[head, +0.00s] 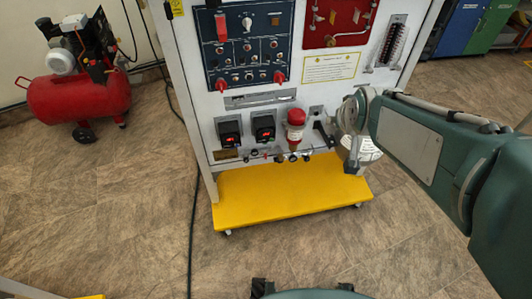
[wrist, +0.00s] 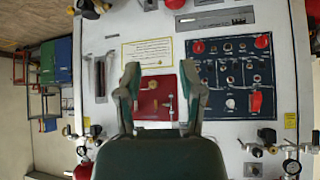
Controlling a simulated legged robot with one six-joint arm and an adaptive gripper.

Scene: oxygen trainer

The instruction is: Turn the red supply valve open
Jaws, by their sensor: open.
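Which part is the red supply valve is not clear. A red-topped fitting (head: 296,116) stands low on the white panel, and a red round part (wrist: 175,3) shows at the top edge of the wrist view. Two red knobs sit along one edge of the blue control plate (head: 250,55), the left one (head: 221,80) and the right one (head: 279,76). My gripper (wrist: 160,82) is open and empty, its fingers framing the dark red plate (wrist: 152,103) in the wrist view. In the head view my arm's end is right of the red-topped fitting and hides part of the panel.
A yellow base shelf (head: 290,195) juts out below the panel. Two small display boxes (head: 247,130) are left of the red-topped fitting. A red compressor (head: 80,95) stands at the left. The floor (head: 130,220) before the panel is mostly clear.

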